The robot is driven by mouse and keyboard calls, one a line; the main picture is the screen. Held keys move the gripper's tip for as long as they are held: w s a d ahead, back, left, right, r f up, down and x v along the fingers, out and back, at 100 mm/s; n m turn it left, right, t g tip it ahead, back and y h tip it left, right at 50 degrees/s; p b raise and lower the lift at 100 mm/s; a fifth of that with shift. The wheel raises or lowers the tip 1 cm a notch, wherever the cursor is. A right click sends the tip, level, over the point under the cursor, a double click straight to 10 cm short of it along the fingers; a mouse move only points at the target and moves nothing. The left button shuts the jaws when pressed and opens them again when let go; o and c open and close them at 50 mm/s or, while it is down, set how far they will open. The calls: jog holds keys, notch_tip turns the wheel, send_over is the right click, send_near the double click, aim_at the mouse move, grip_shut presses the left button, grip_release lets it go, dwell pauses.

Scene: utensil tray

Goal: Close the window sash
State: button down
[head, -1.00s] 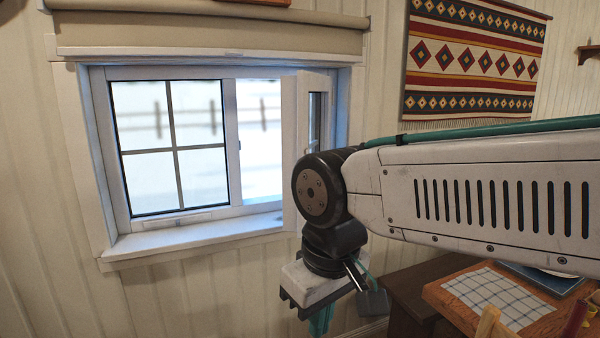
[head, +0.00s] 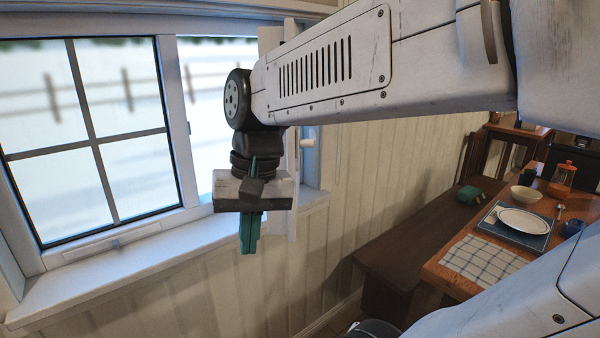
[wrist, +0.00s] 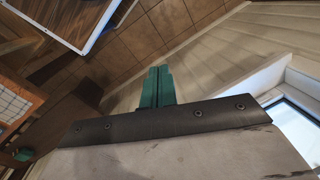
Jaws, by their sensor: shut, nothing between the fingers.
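The window (head: 110,140) has a gridded pane at left and an opening at right. Its white sash (head: 293,160) stands swung into the room, seen nearly edge-on at the right side of the opening. A pale handle (head: 308,143) sticks out on its right. My gripper (head: 249,248) points down with its teal fingers together and empty. In the head view it overlaps the sash's lower part and hides some of it; whether they touch I cannot tell. In the wrist view the fingers (wrist: 156,75) are together, and part of the window frame (wrist: 275,82) shows at right.
The white sill (head: 150,255) runs below the window. A dark bench (head: 420,235) stands against the wall at right. A wooden table (head: 445,255) holds a plate (head: 523,219), a bowl (head: 525,199) and a checked cloth (head: 482,259). Plain wall lies between window and bench.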

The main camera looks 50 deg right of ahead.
jog(key=w+d+r+m+t+y, duration=0.25)
jog(key=d+m, duration=0.55)
jog(key=d, duration=0.4)
jog(key=w+d+r+m+t+y, duration=0.1)
jog(key=w+d+r+m, duration=0.15)
jog(key=d+m, duration=0.75)
jog(key=s+d+m+t, duration=0.3)
jog(key=s+d+m, duration=0.15)
jog(key=d, duration=0.75)
jog(key=w+a+f, duration=0.6)
jog(key=w, duration=0.2)
jog(key=shift+a, duration=0.35)
